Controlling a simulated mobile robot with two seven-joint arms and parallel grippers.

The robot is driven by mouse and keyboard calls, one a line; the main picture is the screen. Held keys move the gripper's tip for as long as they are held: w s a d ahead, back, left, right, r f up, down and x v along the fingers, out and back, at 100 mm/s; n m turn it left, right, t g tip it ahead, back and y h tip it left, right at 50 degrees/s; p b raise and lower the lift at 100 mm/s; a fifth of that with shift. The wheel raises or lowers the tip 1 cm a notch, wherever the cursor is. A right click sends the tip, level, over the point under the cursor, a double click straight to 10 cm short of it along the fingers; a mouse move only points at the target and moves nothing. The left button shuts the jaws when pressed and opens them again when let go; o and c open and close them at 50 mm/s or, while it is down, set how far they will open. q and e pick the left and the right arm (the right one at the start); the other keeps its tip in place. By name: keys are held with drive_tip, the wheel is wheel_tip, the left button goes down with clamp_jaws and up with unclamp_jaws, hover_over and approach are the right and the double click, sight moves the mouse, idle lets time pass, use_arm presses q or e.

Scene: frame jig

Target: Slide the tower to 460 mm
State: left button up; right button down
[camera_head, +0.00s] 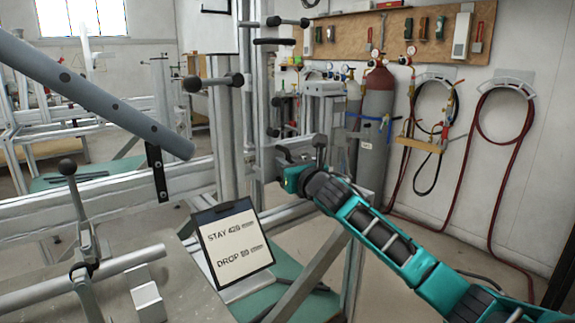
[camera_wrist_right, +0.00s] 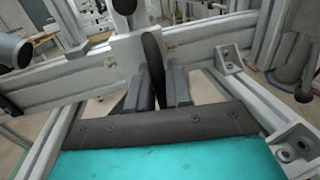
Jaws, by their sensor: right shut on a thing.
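The tower appears to be the pale metal upright (camera_head: 262,95) near the middle of the head view, with dark-knobbed clamps on it. Its foot meets the horizontal rail (camera_head: 105,193). My right gripper (camera_head: 284,172) is at the foot, its fingers largely hidden in the head view. In the right wrist view, the two grey fingers of my right gripper (camera_wrist_right: 162,88) are shut on a dark upright handle (camera_wrist_right: 153,58) in front of a pale metal block (camera_wrist_right: 124,52) at the rail. No millimetre scale is readable. My left gripper does not show.
A clipboard (camera_head: 234,243) reads "STAY 420" and "DROP", with blurred ends. A grey tube (camera_head: 95,98) slants across the upper left. A toggle clamp (camera_head: 82,220) and another tube (camera_head: 85,280) are at lower left. Gas cylinders (camera_head: 375,105) and hoses stand behind, right.

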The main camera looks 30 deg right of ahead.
drive_tip(key=d+p, duration=0.3)
drive_tip(key=d, duration=0.3)
drive_tip(key=shift+w+d+r, duration=0.15)
drive_tip(key=shift+w+d, duration=0.05)
drive_tip(key=shift+d, duration=0.05)
drive_tip(key=c, duration=1.2)
unclamp_jaws()
drive_tip(key=shift+d, duration=0.1)
drive_tip(key=shift+a, duration=0.2)
